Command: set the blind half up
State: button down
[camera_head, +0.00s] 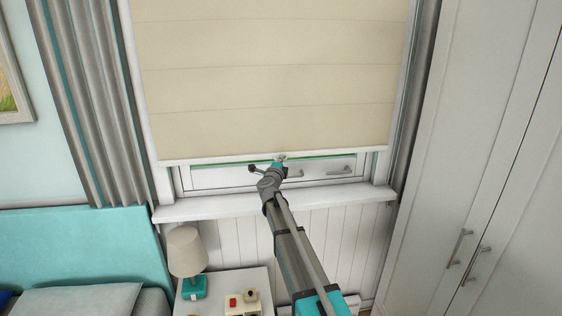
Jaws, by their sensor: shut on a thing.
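A cream blind (270,75) with horizontal folds covers almost the whole window in the head view. Its white bottom bar (215,159) hangs a little above the window sill, with a strip of the window frame showing under it. My gripper (281,157) is at the middle of the bottom bar, at the end of my outstretched arm. It is shut on the blind at that lower edge. The fingers are small in the picture, and the exact part between them is hard to make out.
The white sill (345,200) runs below the window, which has handles (340,171) low on its frame. A grey curtain (95,100) hangs at left, and a tall white wardrobe (480,150) stands at right. A lamp (187,255) stands on the bedside table (255,280) beside the bed (80,250).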

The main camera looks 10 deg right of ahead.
notch_tip(320, 180, up, 29)
jog(key=p, duration=2.8)
jog(key=shift+f, duration=0.15)
jog(key=c, duration=0.8)
grip_release()
jog(key=shift+o, duration=0.2)
jog(key=shift+f, duration=0.15)
notch_tip(320, 180, down, 29)
jog(key=b, duration=2.9)
jog(key=v, duration=0.6)
jog(key=shift+s, duration=0.15)
